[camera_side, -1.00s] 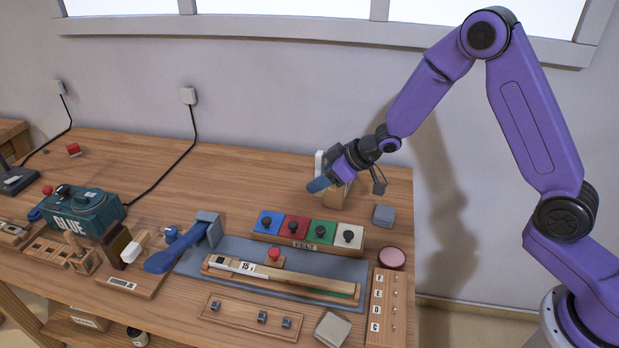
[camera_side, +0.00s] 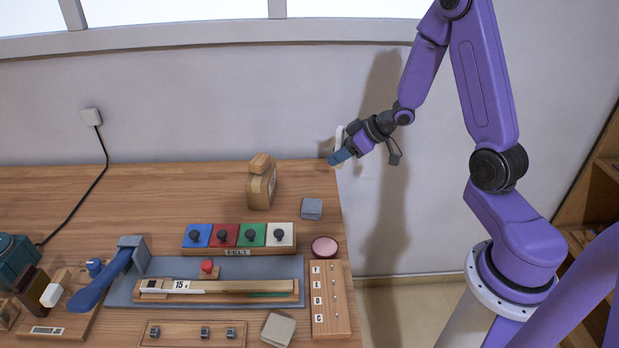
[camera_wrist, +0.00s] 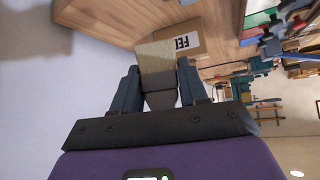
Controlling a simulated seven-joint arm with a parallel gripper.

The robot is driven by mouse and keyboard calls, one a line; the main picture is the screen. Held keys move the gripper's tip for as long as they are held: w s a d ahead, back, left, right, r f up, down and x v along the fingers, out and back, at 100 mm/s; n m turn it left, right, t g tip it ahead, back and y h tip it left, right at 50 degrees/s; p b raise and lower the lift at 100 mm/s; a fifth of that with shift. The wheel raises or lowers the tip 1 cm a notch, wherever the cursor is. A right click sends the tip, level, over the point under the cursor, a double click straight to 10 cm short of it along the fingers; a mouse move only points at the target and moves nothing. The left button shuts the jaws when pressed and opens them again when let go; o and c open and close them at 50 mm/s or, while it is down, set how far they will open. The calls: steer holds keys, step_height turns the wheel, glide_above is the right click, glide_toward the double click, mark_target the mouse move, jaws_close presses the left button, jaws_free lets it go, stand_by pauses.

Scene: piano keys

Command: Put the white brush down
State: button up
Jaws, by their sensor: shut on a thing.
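My gripper (camera_side: 338,156) is at the far right corner of the workbench and appears to be above it. It is shut on the white brush (camera_side: 339,136), whose white part stands up beside the blue fingers. In the wrist view the brush (camera_wrist: 158,57) sits between the two fingers, with pale tan bristles pointing away and a dark grey band at the fingers. The fingers hide part of the brush. The gap between the brush and the bench top cannot be told exactly.
A wooden bottle-shaped block (camera_side: 262,184), a grey block (camera_side: 311,208), and a felt rack (camera_side: 239,237) with coloured pads stand nearby. A pink round pad (camera_side: 324,247) lies near the right edge. The back left bench is clear.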

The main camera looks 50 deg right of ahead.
steer(key=w+d+f, duration=0.1)
steer(key=w+f, duration=0.2)
steer(key=w, duration=0.1)
steer(key=w+d+f, duration=0.1)
steer(key=w+f, duration=0.1)
steer(key=w, duration=0.2)
steer(key=w+d+f, duration=0.1)
steer(key=w+f, duration=0.2)
steer(key=w, duration=0.1)
steer(key=shift+w+f, duration=0.15)
steer(key=shift+f, duration=0.15)
steer(key=shift+w+d+f, duration=0.1)
steer(key=shift+w+f, duration=0.4)
steer(key=shift+f, duration=0.1)
steer(key=shift+w+f, duration=0.1)
steer(key=shift+f, duration=1.5)
steer(key=shift+f, duration=0.1)
steer(key=o, duration=1.1)
